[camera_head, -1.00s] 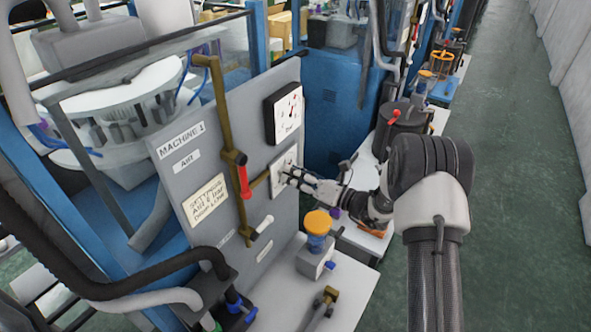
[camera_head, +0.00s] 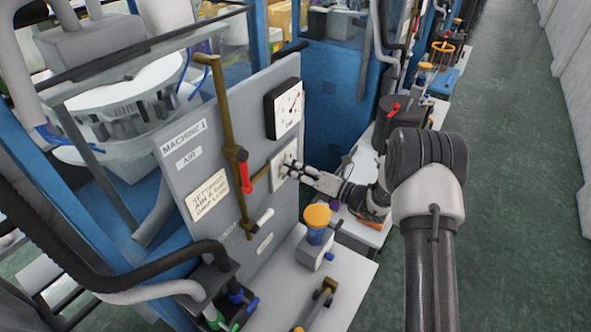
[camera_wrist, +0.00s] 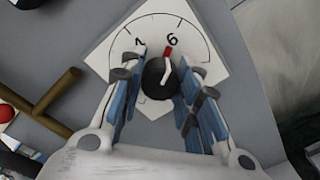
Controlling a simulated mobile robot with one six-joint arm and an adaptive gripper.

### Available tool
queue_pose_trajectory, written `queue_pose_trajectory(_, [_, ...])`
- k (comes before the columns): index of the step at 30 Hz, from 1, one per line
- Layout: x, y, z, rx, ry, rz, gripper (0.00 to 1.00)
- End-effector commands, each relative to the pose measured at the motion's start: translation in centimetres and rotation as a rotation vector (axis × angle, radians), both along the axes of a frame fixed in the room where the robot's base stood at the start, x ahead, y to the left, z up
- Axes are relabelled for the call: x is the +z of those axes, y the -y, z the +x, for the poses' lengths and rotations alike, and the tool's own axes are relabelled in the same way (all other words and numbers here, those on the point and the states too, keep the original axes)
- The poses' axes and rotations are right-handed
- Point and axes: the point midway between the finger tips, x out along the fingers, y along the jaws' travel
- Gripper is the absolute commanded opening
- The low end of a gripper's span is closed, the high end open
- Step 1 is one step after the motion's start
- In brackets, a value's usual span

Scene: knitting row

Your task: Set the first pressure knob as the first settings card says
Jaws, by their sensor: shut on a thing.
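The pressure knob (camera_wrist: 157,77) is a small black knob on a white dial plate (camera_wrist: 126,47) marked with an arc and numerals. Its red pointer tip (camera_wrist: 169,52) stands just below the 6. My gripper (camera_wrist: 163,74) has its blue-padded fingers on either side of the knob, shut on it. In the head view my gripper (camera_head: 290,168) meets the dial plate and hides the knob. The cream settings card (camera_head: 208,195) hangs on the grey panel left of the brass pipe; its small text is not clearly legible. A gauge (camera_head: 284,108) with a red needle sits above the dial.
The grey panel (camera_head: 228,130) is labelled Machine 1. A brass pipe (camera_head: 228,120) with a red-handled lever (camera_head: 245,177) runs left of the dial. An orange-capped unit (camera_head: 317,215) stands on the white shelf below my gripper. The aisle floor (camera_head: 520,150) is clear.

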Motion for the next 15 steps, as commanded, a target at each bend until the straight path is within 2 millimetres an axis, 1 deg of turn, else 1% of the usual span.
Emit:
queue_pose_trajectory(1, [-0.05,0.02,-0.01,-0.001,-0.001,0.0,0.32])
queue_pose_trajectory(9, [-0.03,0.01,-0.01,-0.001,0.0,-0.001,0.5])
queue_pose_trajectory(15, [-0.01,0.01,-0.01,-0.001,0.0,-0.001,0.51])
